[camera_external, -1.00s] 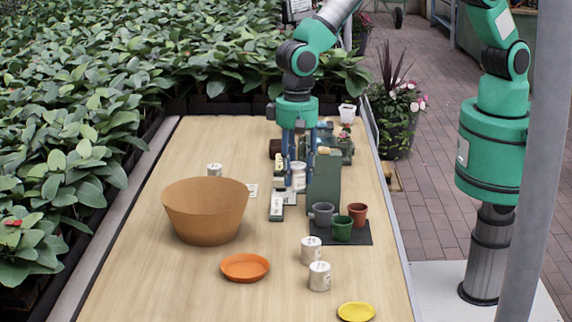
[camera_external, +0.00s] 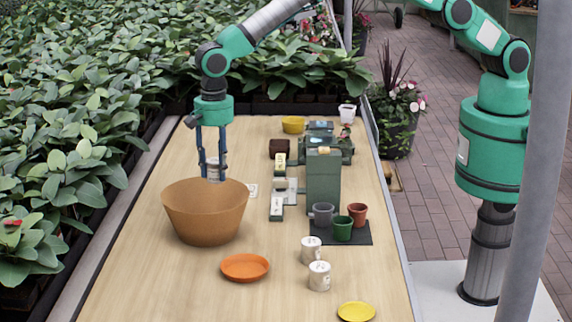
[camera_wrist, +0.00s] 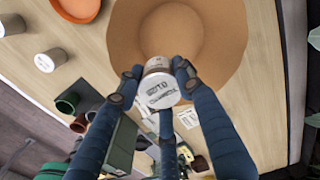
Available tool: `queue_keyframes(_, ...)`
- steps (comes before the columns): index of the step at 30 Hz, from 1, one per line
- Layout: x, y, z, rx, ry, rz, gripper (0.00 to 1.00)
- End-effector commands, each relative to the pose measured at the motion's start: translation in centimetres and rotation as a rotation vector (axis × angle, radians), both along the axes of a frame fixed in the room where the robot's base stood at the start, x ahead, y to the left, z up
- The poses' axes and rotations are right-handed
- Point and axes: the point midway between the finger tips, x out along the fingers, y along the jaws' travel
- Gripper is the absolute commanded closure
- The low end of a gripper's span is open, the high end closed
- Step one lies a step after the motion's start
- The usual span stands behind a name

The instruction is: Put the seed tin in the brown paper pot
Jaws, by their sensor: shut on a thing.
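My gripper (camera_external: 212,160) is shut on a small pale tin (camera_external: 217,169) with dark lettering. The brown paper pot (camera_external: 205,225) is a wide, open bowl at the left of the table. The tin hangs just behind and above its far rim in the outside view. In the wrist view it overlaps the edge of the pot (camera_wrist: 220,60). The part of the pot's floor that shows looks empty.
Two white tins (camera_external: 311,250) (camera_external: 319,276) stand at the front. An orange dish (camera_external: 245,267) and yellow dish (camera_external: 356,312) lie nearby. Small pots stand on a dark mat (camera_external: 362,237), beside a tall green block (camera_external: 324,185). A yellow bowl (camera_external: 293,124) is further back.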

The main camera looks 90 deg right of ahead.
Motion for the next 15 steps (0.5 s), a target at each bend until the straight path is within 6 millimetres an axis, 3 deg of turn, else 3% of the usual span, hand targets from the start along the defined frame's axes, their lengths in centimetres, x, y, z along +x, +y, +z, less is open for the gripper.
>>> queue_keyframes(1,0.7,-0.5,-0.2,-0.001,0.001,-0.024,0.9)
queue_keyframes(6,0.4,-0.3,-3.6,-0.001,0.003,-0.019,0.9)
queue_keyframes(15,0.4,-0.3,-5.1,0.0,0.001,-0.017,0.9)
